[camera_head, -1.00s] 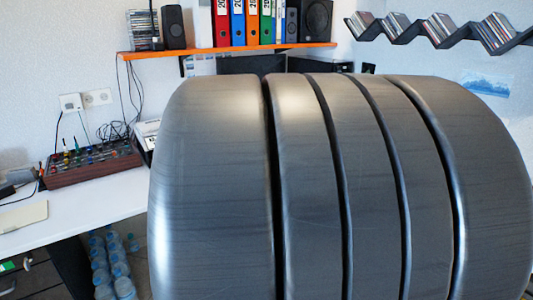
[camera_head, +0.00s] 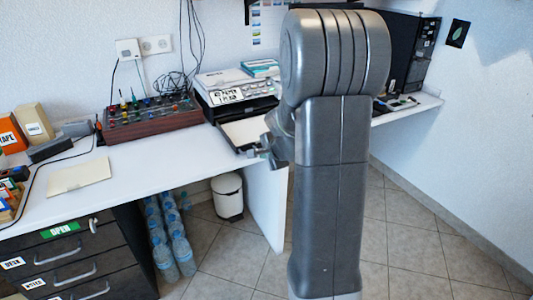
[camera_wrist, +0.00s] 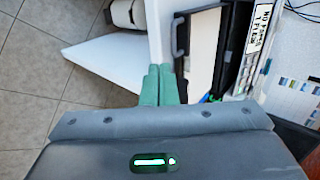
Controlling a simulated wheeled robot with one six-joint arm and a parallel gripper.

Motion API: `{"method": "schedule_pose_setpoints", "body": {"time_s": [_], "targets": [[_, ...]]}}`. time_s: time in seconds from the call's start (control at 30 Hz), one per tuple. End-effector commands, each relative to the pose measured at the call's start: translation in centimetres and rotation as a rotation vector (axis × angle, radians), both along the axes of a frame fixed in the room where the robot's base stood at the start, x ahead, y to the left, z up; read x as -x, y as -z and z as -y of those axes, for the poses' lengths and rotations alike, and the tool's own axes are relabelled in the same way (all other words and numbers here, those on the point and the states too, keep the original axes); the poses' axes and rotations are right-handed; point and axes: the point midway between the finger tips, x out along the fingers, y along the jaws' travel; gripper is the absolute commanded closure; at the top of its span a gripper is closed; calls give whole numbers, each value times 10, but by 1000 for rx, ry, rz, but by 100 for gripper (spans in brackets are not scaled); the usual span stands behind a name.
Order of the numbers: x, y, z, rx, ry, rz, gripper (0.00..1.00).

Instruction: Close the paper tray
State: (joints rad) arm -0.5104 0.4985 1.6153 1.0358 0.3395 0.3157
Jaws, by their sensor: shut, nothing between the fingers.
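The printer (camera_head: 237,88) stands on the white desk, with its paper tray (camera_head: 240,150) pulled out at the front and pale paper on it. In the wrist view the tray's dark front edge (camera_wrist: 180,45) is just beyond and to the right of my fingertips. My gripper (camera_head: 254,153) is at the tray's front, beside its near right corner. In the wrist view its two green fingers (camera_wrist: 159,72) are together and hold nothing. I cannot tell whether they touch the tray. My arm hides the area right of the printer.
A control box (camera_head: 150,118) with knobs and loose cables stands left of the printer. Drawers (camera_head: 75,260), water bottles (camera_head: 172,240) and a white bin (camera_head: 228,196) are below.

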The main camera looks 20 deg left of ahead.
Motion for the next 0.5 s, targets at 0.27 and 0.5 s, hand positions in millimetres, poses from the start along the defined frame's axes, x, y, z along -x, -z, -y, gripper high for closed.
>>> {"method": "schedule_pose_setpoints", "body": {"time_s": [0.27,0.5], "targets": [[-25,36,-32,2,-1,-2,100],[-45,42,-56,1,-1,-1,100]]}}
